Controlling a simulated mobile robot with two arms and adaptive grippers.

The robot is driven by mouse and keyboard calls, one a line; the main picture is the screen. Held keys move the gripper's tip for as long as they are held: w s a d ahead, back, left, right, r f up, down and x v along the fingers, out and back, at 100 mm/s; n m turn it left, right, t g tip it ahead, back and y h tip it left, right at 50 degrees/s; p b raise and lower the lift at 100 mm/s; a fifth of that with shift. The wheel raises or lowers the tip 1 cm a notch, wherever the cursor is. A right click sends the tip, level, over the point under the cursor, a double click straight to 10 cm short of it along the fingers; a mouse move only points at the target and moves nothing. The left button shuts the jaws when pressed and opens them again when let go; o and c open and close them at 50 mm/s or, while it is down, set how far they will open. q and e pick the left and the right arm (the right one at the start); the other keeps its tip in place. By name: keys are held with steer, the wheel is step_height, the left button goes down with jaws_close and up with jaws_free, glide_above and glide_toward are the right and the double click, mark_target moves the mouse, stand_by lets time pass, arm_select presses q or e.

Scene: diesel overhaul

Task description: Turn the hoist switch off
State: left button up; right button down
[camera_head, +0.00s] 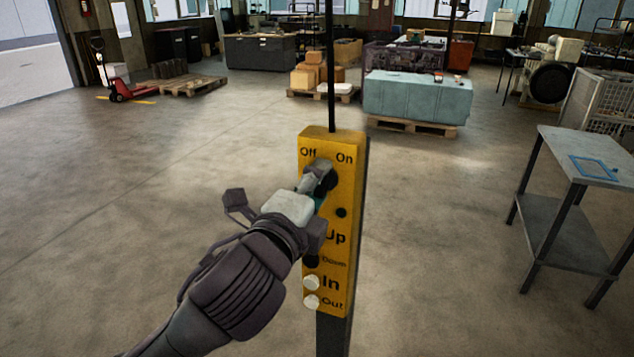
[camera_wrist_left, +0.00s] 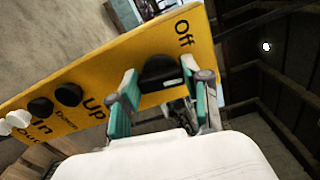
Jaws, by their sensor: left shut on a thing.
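The hoist control box (camera_head: 343,262) is a tall yellow pendant hanging from a dark rod. It has "Off" and "On" printed at its top and Up, Down, In and Out buttons below. The black rotary hoist switch (camera_wrist_left: 158,72) sits under the Off and On labels, with a pale mark on its edge. My left gripper (camera_head: 319,186) reaches it from the lower left. In the left wrist view, its teal-padded fingers (camera_wrist_left: 163,96) are shut on the switch, one on each side. The fingers partly hide the switch in the head view. My right gripper is not in view.
A grey metal table (camera_head: 590,160) with a blue frame on it stands at the right. A teal covered block (camera_head: 417,95) on a pallet and a red pallet jack (camera_head: 122,90) are farther back. The floor around the box is clear.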

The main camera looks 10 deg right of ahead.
arm_select(q)
steer(key=shift+f+n+p, duration=0.15)
steer(key=shift+n+p, duration=1.15)
steer(key=shift+n, duration=3.8)
steer(key=o, duration=1.2)
steer(key=shift+c, duration=0.2)
steer(key=v, duration=1.2)
